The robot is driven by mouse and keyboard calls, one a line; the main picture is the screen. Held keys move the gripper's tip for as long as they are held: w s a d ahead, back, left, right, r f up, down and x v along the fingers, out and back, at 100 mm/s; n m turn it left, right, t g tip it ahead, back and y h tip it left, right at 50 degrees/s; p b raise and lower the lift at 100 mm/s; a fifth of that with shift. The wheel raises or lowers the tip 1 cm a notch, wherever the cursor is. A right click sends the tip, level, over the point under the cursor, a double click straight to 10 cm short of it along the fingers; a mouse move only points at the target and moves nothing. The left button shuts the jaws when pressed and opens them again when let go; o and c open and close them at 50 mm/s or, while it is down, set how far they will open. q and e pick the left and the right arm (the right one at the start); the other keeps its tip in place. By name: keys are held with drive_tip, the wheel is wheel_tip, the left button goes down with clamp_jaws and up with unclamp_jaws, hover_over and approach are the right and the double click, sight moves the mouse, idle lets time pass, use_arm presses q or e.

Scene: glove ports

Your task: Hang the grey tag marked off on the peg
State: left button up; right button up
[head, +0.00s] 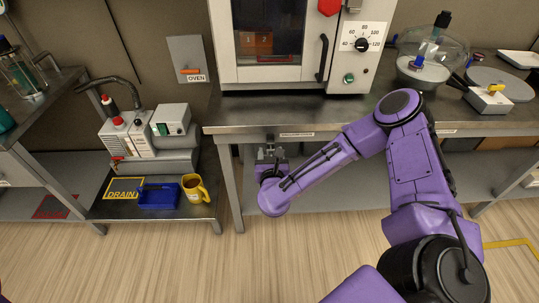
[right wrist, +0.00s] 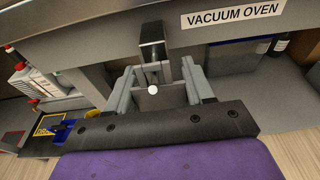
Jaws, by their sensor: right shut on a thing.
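My right gripper (head: 270,152) is at the front edge of the oven bench, just below its top. In the right wrist view its two grey fingers (right wrist: 160,88) stand on either side of a small grey piece (right wrist: 152,72), which I take to be the tag; its marking does not show. A dark metal block (right wrist: 152,38) lies just beyond, against the bench edge, and a small white round end (right wrist: 153,89) shows between the fingers. I cannot tell which part is the peg, nor whether the tag touches it. My left gripper is out of view.
The vacuum oven (head: 295,45) stands on the metal bench (head: 235,118). A wall panel labelled OVEN (head: 187,52) is left of it. Below are a pump (head: 150,140), a blue tray (head: 158,197) and a yellow mug (head: 194,189). A glass dome (head: 433,58) stands right. The floor in front is clear.

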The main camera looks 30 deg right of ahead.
drive_tip(key=o, duration=1.4)
